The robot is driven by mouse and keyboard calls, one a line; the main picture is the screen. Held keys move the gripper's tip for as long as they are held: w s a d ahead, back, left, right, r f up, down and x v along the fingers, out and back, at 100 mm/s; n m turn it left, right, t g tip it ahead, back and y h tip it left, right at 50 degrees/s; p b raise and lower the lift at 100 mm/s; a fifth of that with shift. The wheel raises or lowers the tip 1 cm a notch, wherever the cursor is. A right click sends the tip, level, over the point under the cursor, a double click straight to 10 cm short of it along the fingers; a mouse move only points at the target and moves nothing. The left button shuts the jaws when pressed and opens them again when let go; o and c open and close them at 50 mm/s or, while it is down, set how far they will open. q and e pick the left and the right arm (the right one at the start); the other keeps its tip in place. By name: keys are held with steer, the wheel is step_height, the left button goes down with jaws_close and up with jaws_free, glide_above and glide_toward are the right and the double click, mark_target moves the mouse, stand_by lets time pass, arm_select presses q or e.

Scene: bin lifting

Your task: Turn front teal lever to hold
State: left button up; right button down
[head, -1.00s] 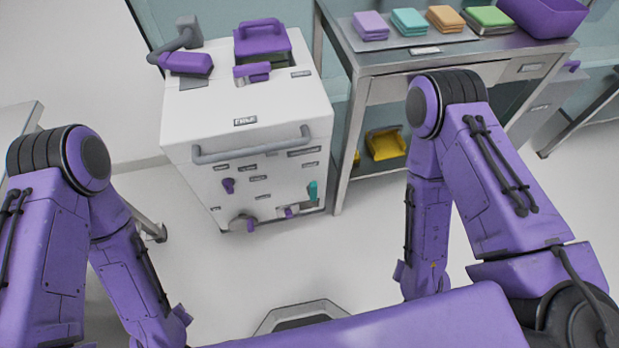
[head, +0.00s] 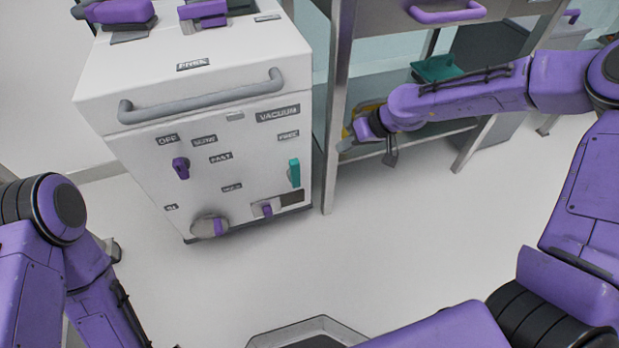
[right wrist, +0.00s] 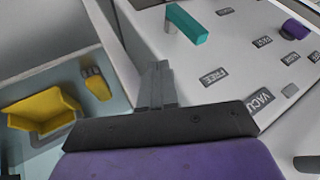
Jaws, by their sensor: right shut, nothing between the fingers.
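The teal lever (head: 294,173) is on the right side of the front of the white machine (head: 215,150). It stands upright under a small label reading FREE. In the right wrist view the teal lever (right wrist: 187,24) shows beyond the fingertips, apart from them. My right gripper (head: 346,141) is at the right of the machine, in front of the cart's leg, a short way from the lever. In the right wrist view the right gripper (right wrist: 157,82) has its fingers together with nothing between them. My left gripper is not in view; only the left arm shows at the lower left.
A purple knob (head: 181,168) and low purple handles (head: 268,209) sit on the same panel. A grey bar handle (head: 200,98) crosses its top. A metal cart (head: 338,100) stands close on the right, with a yellow bin (right wrist: 42,112) on its shelf. The floor in front is clear.

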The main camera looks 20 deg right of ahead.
mark_target(294, 170)
steer(key=shift+r, duration=0.15)
steer(key=w+a+f+b, duration=0.3)
steer(key=a+f+b, duration=0.2)
steer(key=a+f, duration=0.3)
steer(key=shift+w+a, duration=0.2)
steer(key=shift+a, duration=0.25)
